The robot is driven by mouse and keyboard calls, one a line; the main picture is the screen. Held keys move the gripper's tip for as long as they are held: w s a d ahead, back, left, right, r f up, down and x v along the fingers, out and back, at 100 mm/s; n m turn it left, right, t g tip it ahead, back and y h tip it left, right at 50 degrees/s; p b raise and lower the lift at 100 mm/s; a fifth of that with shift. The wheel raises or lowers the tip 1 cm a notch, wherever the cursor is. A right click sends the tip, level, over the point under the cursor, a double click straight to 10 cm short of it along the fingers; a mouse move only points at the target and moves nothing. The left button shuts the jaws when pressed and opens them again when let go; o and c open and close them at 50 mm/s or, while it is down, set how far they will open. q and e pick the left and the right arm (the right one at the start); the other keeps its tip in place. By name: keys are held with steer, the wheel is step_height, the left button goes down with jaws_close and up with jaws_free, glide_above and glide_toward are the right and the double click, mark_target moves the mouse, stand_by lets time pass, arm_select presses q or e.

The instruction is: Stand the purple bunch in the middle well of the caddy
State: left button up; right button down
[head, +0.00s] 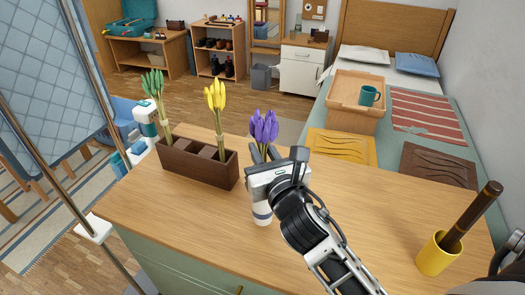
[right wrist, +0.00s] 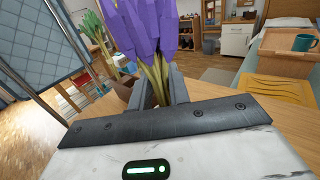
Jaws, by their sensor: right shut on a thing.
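The purple bunch (head: 264,127) is upright in my right gripper (head: 264,155), which is shut on its stems above the table. In the right wrist view the purple flowers (right wrist: 150,30) rise above the fingers (right wrist: 160,92), with the stems between them. The dark brown caddy (head: 190,167) stands on the table to the left of the gripper, apart from the bunch. A green bunch (head: 155,90) stands in its left well and a yellow bunch (head: 217,100) in its right well. The middle well shows no bunch. My left gripper is not seen.
A white cylinder (head: 261,210) shows below my right gripper. A yellow cup (head: 436,255) with a dark brown stick stands at the table's right. A wooden tray (head: 345,95) with a teal mug (head: 369,95) is beyond the table. The table's front middle is clear.

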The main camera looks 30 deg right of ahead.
steer(key=shift+f, duration=0.2)
steer(key=c, duration=1.3)
jaws_free()
steer(key=shift+r, duration=0.2)
steer(key=s, duration=0.4)
steer(key=s+a+b, duration=0.1)
steer(key=s, duration=0.3)
steer(key=s+b, duration=0.1)
steer(key=s, duration=0.2)
steer(key=shift+s+a, duration=0.3)
steer(key=shift+s, duration=0.1)
